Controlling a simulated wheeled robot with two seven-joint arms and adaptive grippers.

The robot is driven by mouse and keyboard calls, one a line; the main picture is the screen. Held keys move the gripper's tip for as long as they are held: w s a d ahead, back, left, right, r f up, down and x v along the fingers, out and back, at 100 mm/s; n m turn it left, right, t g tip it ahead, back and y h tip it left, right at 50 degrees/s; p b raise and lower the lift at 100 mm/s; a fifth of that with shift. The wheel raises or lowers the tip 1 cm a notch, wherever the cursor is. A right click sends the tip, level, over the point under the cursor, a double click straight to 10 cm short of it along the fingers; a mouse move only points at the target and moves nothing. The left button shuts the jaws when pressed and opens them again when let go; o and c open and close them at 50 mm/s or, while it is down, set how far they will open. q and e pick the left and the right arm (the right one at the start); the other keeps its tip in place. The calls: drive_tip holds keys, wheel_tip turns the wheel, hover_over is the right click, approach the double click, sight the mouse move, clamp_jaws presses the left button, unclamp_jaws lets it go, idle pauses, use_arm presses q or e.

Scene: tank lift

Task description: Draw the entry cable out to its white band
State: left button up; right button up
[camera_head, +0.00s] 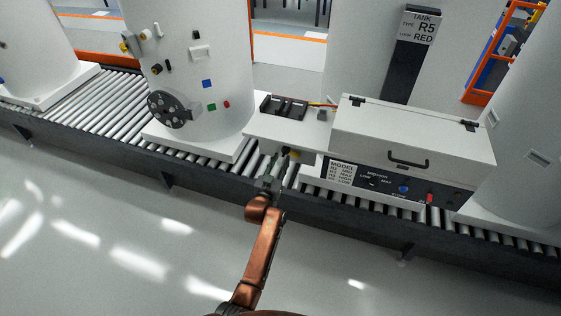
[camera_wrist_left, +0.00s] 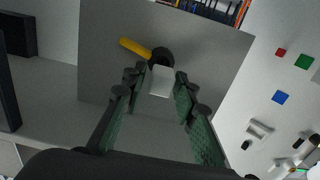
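My left gripper (camera_head: 272,178) is at the front of the white control unit, just below its left side panel. In the left wrist view its two green-padded fingers (camera_wrist_left: 160,84) stand apart on either side of a small white block (camera_wrist_left: 162,81). The fingers do not clearly close on it. Behind the block are a round black part and a yellow lever (camera_wrist_left: 136,47) on a grey panel (camera_wrist_left: 105,60). The yellow part (camera_head: 294,153) also shows in the head view. I cannot make out the entry cable or identify its white band. My right gripper is not in view.
The control unit (camera_head: 412,139) with a black handle stands on a roller conveyor (camera_head: 98,104). A white tank (camera_head: 200,75) with a dark round flange (camera_head: 172,109) stands left of it. Coloured wires (camera_head: 322,104) lie on the unit's left shelf. The floor in front is clear.

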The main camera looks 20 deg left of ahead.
use_arm(q)
clamp_jaws()
idle(0.4)
